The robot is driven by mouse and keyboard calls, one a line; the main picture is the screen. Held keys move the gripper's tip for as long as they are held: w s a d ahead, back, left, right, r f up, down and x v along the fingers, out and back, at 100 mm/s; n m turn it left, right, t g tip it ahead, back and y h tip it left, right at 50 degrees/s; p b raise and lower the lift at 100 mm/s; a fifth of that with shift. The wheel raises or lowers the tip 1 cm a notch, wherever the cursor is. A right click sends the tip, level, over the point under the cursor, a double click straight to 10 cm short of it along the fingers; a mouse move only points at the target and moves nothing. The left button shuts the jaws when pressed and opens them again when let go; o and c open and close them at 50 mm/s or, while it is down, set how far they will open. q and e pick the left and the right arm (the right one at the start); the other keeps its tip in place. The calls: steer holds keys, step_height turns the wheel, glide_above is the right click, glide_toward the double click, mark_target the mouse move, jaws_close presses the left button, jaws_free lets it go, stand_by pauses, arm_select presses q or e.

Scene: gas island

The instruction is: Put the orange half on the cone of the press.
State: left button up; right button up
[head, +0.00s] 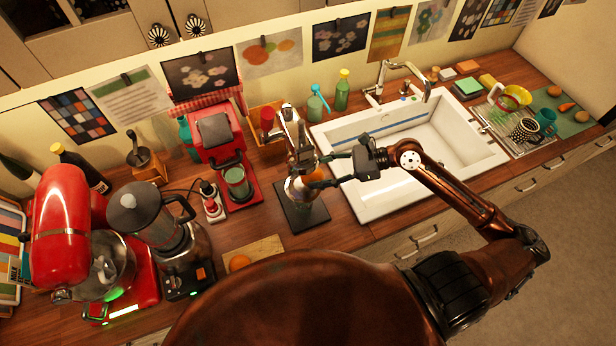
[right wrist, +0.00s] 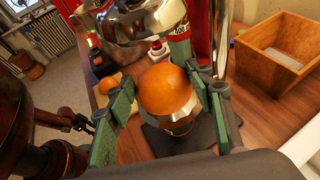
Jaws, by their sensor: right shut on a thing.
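The press (head: 291,125) is a metal lever juicer standing on a dark mat (head: 318,214) left of the sink. In the right wrist view its shiny domed head (right wrist: 140,22) hangs above and behind the orange half (right wrist: 165,90). My right gripper (head: 318,172) reaches in from the right at the press. A silver bowl-like part (right wrist: 180,118) of the press lies directly below the fruit. The cone is hidden, and I cannot tell whether the fruit touches it.
Another orange piece (head: 239,262) lies on a small board (head: 262,248) at the counter's front. A red coffee machine (head: 217,140) and a blender (head: 168,235) stand to the left. A wooden box (right wrist: 280,50) stands behind. The sink (head: 425,150) is right.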

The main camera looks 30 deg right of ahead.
mark_target(308, 179)
steer(key=shift+w+a, duration=0.35)
steer(key=shift+a, duration=0.25)
steer(key=shift+w+a, duration=0.3)
steer(key=shift+a, duration=0.3)
steer(key=shift+w+a, duration=0.1)
steer(key=shift+a, duration=0.05)
steer(key=shift+f, duration=1.8)
steer(key=o, duration=0.9)
steer(key=shift+c, duration=0.2)
steer(key=o, duration=0.4)
arm_select(q)
steer(key=shift+r, duration=0.3)
arm_select(e)
steer(key=shift+o, duration=0.2)
arm_select(q)
steer(key=shift+s+f, duration=0.2)
steer(key=shift+f, duration=0.2)
arm_select(e)
steer(key=v, duration=1.2)
